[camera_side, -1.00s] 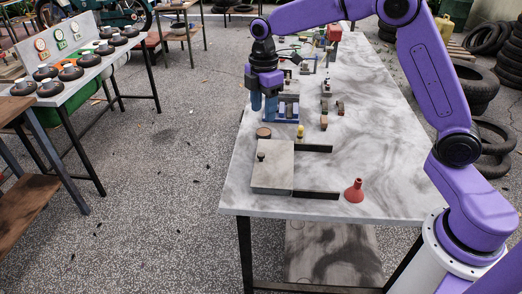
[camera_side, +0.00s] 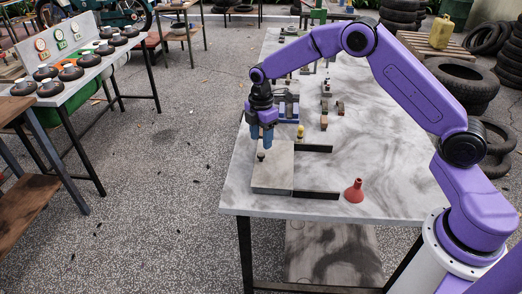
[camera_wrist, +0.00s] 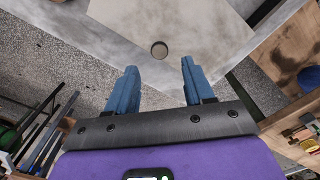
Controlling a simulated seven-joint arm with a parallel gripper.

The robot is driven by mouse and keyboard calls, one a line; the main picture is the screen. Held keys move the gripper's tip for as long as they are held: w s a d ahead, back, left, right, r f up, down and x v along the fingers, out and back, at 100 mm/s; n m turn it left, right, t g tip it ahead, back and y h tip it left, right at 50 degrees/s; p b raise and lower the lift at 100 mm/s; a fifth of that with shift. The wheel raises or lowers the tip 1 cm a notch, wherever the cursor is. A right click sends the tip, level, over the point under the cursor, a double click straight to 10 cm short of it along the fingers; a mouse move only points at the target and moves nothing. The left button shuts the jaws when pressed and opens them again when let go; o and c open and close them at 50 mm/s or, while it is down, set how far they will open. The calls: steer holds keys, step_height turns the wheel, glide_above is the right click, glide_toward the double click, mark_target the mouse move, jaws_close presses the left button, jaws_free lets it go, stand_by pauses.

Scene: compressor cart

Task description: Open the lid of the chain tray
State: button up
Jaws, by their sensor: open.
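The chain tray is a flat grey box on the table with a plain grey lid (camera_side: 272,176) lying on it. A small dark round knob (camera_side: 261,156) stands on the lid near its far left corner. My gripper (camera_side: 261,142) is above the far edge of the tray, pointing down, close to the knob. In the wrist view my gripper (camera_wrist: 160,70) has its two blue fingers wide apart with nothing between them.
Two dark bars (camera_side: 313,148) extend right from the tray. A red funnel (camera_side: 354,191) stands at right. A yellow-topped piece (camera_side: 300,131), small blocks (camera_side: 324,122) and a blue fixture (camera_side: 288,113) are behind. The table's left edge is close to the tray.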

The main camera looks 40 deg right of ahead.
mark_target(261, 154)
step_height(261, 154, down, 6)
steer(key=shift+r, duration=0.1)
stand_by(0.4)
jaws_close()
